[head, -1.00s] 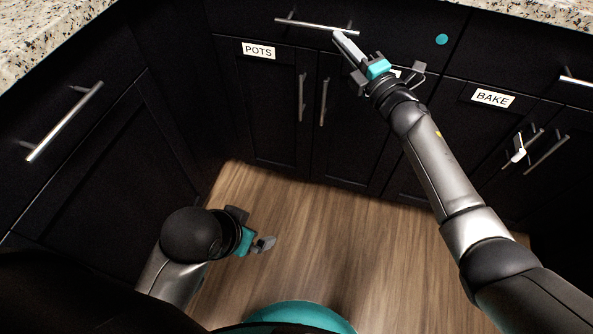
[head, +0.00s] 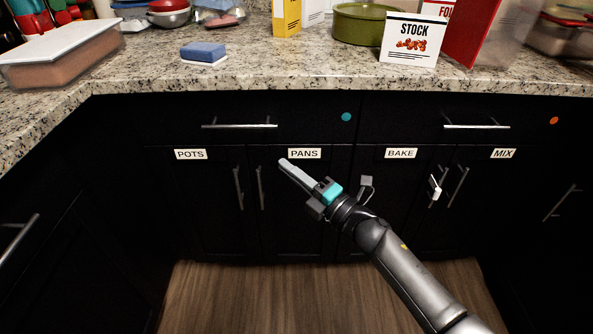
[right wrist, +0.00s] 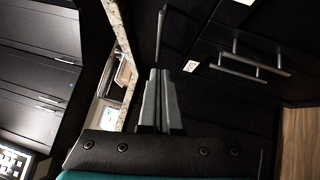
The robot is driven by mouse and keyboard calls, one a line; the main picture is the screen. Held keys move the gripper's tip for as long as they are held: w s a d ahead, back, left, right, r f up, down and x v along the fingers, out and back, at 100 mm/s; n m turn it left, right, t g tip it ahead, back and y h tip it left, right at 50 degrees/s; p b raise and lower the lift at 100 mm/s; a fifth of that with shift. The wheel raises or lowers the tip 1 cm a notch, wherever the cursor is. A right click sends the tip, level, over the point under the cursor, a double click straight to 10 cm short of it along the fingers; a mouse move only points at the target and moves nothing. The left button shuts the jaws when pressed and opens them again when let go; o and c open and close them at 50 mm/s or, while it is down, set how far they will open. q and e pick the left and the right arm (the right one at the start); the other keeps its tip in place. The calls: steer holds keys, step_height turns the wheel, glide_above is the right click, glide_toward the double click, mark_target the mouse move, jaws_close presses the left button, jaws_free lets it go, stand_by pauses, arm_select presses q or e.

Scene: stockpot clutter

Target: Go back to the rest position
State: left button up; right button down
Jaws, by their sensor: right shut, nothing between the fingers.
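My right gripper (head: 284,164) is in front of the black lower cabinets, with its fingertips near the PANS label (head: 304,154). It is shut and empty. In the right wrist view its two fingers (right wrist: 159,76) lie side by side with nothing between them. It appears apart from the cabinet handles. My right arm comes in from the lower right. My left gripper is outside both current views.
A granite counter (head: 250,70) carries a blue sponge (head: 203,51), a STOCK box (head: 411,40), a green pot (head: 362,24) and a lidded container (head: 62,55). Drawer handles (head: 239,125) and door handles project from the closed cabinets. Wood floor (head: 250,300) below is clear.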

steer(key=s+d+f+m+g+h, duration=0.2)
steer(key=s+d+f+m+h, duration=0.8)
steer(key=d+f+m+h, duration=0.65)
steer(key=s+a+f+m+g+y+p, duration=0.15)
steer(key=s+f+m+g+p, duration=0.3)
steer(key=s, duration=0.65)
steer(key=s+f+m+g+y+p, duration=0.25)
steer(key=s+m+g, duration=0.25)
steer(key=s, duration=0.6)
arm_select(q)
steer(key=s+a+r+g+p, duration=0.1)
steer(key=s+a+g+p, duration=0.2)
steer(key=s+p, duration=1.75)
arm_select(e)
steer(key=s+d+r+g+h, duration=0.1)
steer(key=s+d+r+g, duration=0.15)
steer(key=s, duration=1.55)
arm_select(q)
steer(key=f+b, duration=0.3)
steer(key=b, duration=0.1)
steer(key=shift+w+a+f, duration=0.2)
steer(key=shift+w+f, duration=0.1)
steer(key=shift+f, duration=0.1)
arm_select(e)
steer(key=shift+t, duration=0.5)
steer(key=f, duration=0.4)
steer(key=shift+w+d, duration=0.1)
steer(key=shift+d, duration=0.15)
